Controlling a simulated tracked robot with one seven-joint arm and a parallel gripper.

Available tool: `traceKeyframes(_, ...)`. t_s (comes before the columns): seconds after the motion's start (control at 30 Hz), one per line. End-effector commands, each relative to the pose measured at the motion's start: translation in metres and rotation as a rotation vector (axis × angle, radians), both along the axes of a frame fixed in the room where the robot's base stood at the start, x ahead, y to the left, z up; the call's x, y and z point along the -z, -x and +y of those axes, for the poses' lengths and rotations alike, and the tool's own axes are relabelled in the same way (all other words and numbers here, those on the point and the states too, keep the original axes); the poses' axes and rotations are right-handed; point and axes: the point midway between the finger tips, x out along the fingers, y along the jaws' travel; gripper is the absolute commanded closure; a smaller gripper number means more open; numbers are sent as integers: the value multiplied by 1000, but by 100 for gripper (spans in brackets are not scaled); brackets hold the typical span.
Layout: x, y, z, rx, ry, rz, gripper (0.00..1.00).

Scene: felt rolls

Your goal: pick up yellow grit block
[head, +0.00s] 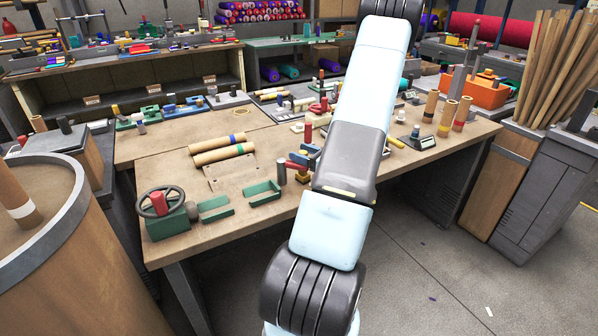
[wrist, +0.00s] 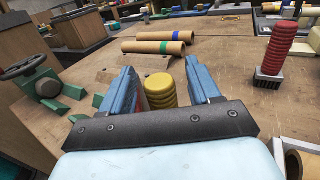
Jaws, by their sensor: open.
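The yellow grit block (wrist: 161,90) is a short ribbed yellow stack in the wrist view. It stands between the two blue fingers of my gripper (wrist: 160,70). The fingers are open, with a gap on the right side of the block; whether the left finger touches it I cannot tell. The lower part of the block is hidden behind the gripper's dark front plate. In the head view a bit of the yellow block (head: 303,176) shows beside my arm, below blue and red parts of the gripper (head: 304,157).
A red ribbed stack (wrist: 275,50) on a dark base stands to the right. Two cardboard rolls with blue and green bands (head: 222,149) lie farther left on the workbench (head: 262,212). Green angle pieces (head: 262,192) and a handwheel vise (head: 160,212) are at the left front.

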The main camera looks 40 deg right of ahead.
Motion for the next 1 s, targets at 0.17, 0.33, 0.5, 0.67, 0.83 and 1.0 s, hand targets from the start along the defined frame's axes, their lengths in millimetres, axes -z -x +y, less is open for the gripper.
traceKeyframes(0.17,0,-3,0,1,0,1,38)
traceKeyframes(0.33,0,-3,1,0,0,1,45)
traceKeyframes(0.5,0,-2,1,0,0,1,61)
traceKeyframes(0.67,0,-3,1,0,0,1,77)
traceKeyframes(0.83,0,-3,1,0,0,1,93)
traceKeyframes(1.0,0,-3,1,-1,0,0,98)
